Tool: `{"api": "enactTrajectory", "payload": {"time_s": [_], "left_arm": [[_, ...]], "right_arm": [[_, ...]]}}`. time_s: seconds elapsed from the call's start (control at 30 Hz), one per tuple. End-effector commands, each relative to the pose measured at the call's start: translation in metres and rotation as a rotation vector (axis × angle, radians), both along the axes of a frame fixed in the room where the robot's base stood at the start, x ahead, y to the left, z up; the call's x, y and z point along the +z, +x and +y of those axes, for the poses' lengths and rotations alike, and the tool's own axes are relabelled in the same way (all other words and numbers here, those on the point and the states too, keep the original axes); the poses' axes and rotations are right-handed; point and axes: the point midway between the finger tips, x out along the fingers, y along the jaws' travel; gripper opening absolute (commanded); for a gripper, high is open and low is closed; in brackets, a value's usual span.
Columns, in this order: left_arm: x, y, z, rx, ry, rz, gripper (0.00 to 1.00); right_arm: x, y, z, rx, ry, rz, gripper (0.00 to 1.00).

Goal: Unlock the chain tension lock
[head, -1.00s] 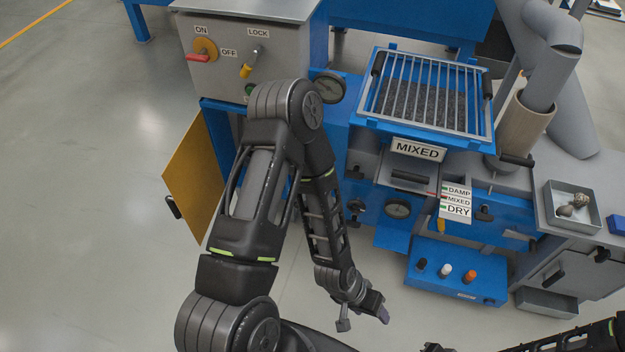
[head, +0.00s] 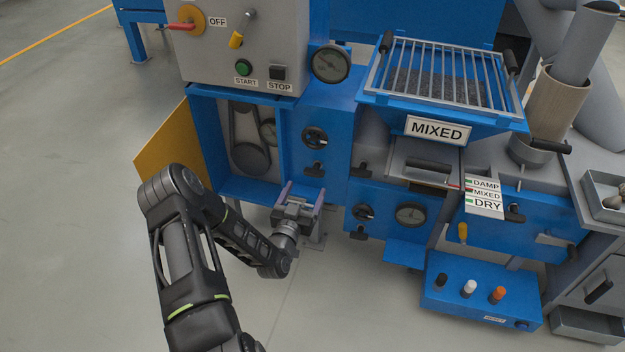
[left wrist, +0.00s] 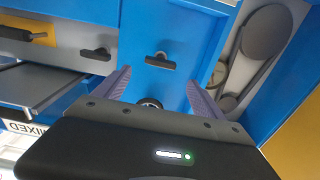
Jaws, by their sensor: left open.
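No part carries a readable label as the chain tension lock. A grey bay (head: 241,130) with a dark looped belt or chain (head: 252,158) stands uncovered at the machine's left; the loop also shows in the left wrist view (left wrist: 268,34). On the blue panel beside it are a black knob (head: 315,136) and a black T-handle (head: 315,168). My left gripper (head: 303,192) is open, just below and in front of that T-handle. In the left wrist view, the T-handle (left wrist: 160,60) appears beyond the gap between the open fingers (left wrist: 158,82), apart from them. My right gripper is out of view.
A yellow door (head: 172,148) hangs open at the left. The grey control box (head: 288,45) with START and STOP buttons sits above the bay. Another knob (head: 363,211) and a gauge (head: 411,214) are to the right. The floor at left is clear.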

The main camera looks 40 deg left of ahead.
Motion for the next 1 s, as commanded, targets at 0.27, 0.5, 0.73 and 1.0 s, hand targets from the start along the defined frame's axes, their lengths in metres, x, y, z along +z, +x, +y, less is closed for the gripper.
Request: {"api": "enactTrajectory", "payload": {"time_s": [0.27, 0.5, 0.73, 1.0], "left_arm": [[-0.002, 0.009, 0.003, 0.0, -0.002, 0.002, 0.8], [-0.003, 0.041, 0.013, -0.001, -0.003, 0.001, 0.8], [-0.002, 0.069, 0.023, 0.0, -0.003, 0.002, 0.8], [-0.001, 0.074, 0.025, 0.0, -0.004, 0.004, 0.8]], "right_arm": [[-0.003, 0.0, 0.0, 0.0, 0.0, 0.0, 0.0], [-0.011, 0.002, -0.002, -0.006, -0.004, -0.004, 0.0], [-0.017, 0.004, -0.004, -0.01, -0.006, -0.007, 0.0], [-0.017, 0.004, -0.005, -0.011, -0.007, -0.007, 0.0]]}}
